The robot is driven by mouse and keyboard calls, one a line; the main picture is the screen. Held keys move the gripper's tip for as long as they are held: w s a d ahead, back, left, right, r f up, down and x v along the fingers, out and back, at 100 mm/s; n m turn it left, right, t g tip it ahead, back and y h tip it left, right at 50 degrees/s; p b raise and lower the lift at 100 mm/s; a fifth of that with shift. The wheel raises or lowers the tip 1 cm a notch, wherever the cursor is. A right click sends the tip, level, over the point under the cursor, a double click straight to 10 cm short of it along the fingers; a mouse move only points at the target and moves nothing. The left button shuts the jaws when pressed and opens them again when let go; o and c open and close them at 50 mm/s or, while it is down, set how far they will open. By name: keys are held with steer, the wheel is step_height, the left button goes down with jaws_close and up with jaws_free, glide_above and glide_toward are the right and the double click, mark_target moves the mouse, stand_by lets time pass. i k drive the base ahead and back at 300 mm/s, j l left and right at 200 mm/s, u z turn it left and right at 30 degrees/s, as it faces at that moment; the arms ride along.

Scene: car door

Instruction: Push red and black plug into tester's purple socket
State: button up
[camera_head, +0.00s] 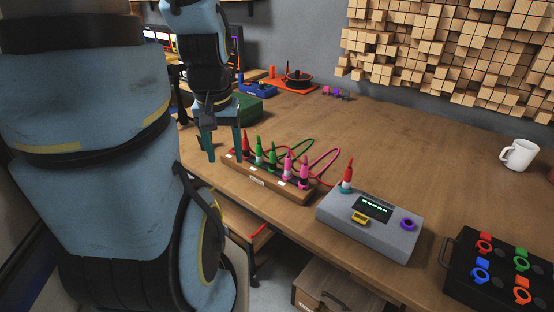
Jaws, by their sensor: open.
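The tester is a grey box (349,222) on the table's near side, with a small lit display, a yellow part and a purple ring socket (408,223) at its right end. The purple socket looks empty. A red plug with a dark base, seemingly the red and black plug (246,146), stands upright at the left end of a wooden rack (262,182). My gripper (223,151) points down with its fingers apart and nothing visible between them. In the picture it is just left of this plug; its right finger appears close to it, but I cannot tell the depth gap.
Green plugs (259,152) and pink plugs (288,167) stand in the rack, with cables looping behind. A black box (462,279) with coloured rings is at right, a white mug (519,155) behind. The middle table is clear.

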mark_target(246, 150)
steer(key=i+j, duration=0.15)
steer(key=j, duration=0.2)
steer(key=i+j, duration=0.2)
steer(key=j, duration=0.15)
steer(key=i+j, duration=0.15)
steer(key=j, duration=0.15)
steer(key=i+j, duration=0.2)
steer(key=j, duration=0.15)
